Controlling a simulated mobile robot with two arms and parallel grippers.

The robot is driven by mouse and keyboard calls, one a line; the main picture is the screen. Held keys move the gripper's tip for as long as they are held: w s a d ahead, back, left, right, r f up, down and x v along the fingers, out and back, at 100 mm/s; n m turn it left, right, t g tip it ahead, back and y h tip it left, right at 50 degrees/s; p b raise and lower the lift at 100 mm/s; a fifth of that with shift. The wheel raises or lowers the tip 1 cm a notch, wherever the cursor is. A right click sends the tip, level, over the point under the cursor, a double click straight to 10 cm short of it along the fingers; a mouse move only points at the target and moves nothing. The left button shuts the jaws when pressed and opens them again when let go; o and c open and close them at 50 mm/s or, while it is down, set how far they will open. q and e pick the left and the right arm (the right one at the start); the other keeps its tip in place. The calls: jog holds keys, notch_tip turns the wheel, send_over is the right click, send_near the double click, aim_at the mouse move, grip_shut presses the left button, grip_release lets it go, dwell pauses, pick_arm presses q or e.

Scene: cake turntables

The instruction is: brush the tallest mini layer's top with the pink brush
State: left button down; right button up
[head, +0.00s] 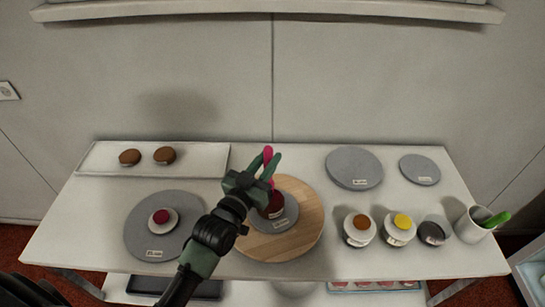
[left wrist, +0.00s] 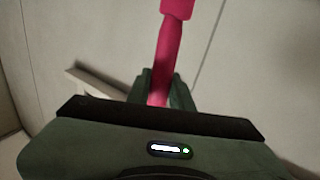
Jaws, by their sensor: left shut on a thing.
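My left gripper (head: 266,163) is shut on the pink brush (head: 268,154), above the wooden turntable (head: 312,225). The pink brush also shows in the left wrist view (left wrist: 168,50), rising from between the fingers (left wrist: 160,88). Just below the gripper, a dark red mini layer (head: 274,204) sits on a grey disc (head: 288,217) on the wood; the gripper partly hides it. Whether the brush's lower end touches it cannot be told. Another red-topped mini layer (head: 161,216) sits on the grey turntable (head: 142,236) at left. My right gripper is not in view.
Two brown rounds (head: 130,157) (head: 164,155) lie on a white tray (head: 205,158). Small pots with brown (head: 361,222), yellow (head: 402,221) and dark (head: 433,232) tops stand at right beside a cup (head: 470,226) holding a green-handled tool (head: 496,220). Grey discs (head: 354,167) (head: 420,169) lie behind.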

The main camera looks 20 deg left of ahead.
pick_arm(q)
jog(key=shift+s+a, duration=0.2)
jog(key=shift+s, duration=0.25)
jog(key=shift+s+p, duration=0.5)
jog(key=shift+s, duration=0.15)
jog(key=shift+s+d+p, duration=0.3)
jog(key=shift+s+d, duration=0.1)
jog(key=shift+d, duration=0.25)
jog(key=shift+s+d+p, duration=0.3)
jog(key=shift+s+d, duration=0.05)
jog(key=shift+d, duration=0.25)
jog(key=shift+r, duration=0.1)
notch_tip(320, 180, up, 7)
jog(key=p, duration=0.7)
